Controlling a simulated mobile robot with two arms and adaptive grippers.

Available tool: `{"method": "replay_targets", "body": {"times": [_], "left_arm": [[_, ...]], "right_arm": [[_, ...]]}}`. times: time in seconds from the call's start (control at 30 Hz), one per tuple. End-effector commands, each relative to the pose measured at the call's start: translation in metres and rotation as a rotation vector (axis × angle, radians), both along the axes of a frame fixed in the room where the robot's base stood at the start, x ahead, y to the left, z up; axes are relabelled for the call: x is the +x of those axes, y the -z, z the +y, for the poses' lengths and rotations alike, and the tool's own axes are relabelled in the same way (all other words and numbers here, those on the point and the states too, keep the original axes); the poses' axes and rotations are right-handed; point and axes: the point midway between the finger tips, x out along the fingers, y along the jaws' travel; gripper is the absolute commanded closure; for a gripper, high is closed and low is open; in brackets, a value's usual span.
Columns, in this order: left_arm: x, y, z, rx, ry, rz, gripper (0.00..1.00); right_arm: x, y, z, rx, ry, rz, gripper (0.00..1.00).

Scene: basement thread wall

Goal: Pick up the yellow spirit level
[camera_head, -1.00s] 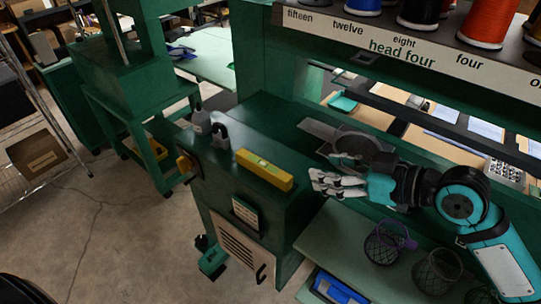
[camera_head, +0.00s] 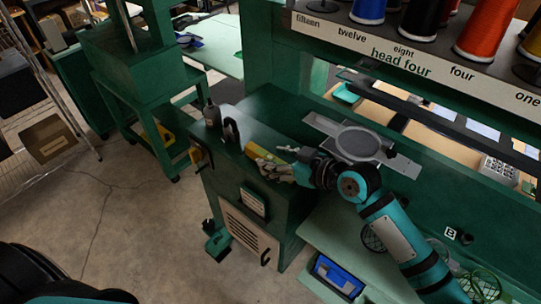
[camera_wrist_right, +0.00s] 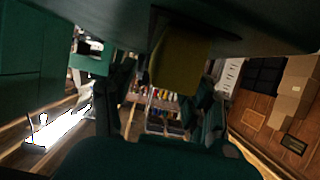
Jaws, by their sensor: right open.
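The yellow spirit level (camera_head: 257,149) lies on top of the dark green machine cabinet in the head view. My right gripper (camera_head: 268,164) is open and reaches over the level from the right, hiding much of it. In the right wrist view a dim yellow-olive block (camera_wrist_right: 181,62), which looks like the level's end, shows close ahead between dark finger shapes (camera_wrist_right: 165,95). I cannot tell whether the fingers touch it. My left gripper is not in view.
Two small dark bottle- or lock-like items (camera_head: 222,122) stand left of the level on the cabinet (camera_head: 262,108). A grey round hoop plate (camera_head: 358,143) lies to the right. Thread spools (camera_head: 421,18) line the rack above. A blue tray (camera_head: 338,275) sits below.

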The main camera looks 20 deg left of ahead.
Motion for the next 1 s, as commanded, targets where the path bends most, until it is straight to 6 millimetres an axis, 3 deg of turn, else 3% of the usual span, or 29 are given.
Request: {"method": "replay_targets", "body": {"times": [0.13,0.4,0.8,1.0], "left_arm": [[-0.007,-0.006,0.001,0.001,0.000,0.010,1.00],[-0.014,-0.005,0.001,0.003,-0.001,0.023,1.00],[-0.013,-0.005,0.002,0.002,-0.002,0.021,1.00],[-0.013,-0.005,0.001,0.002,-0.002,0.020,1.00]], "right_arm": [[0.006,0.004,0.015,0.001,0.000,0.000,0.48],[0.007,0.007,0.017,0.000,0.001,-0.002,0.48],[0.007,0.007,0.017,0.000,0.001,-0.002,0.99],[0.007,0.006,0.017,0.001,0.001,-0.002,1.00]]}}
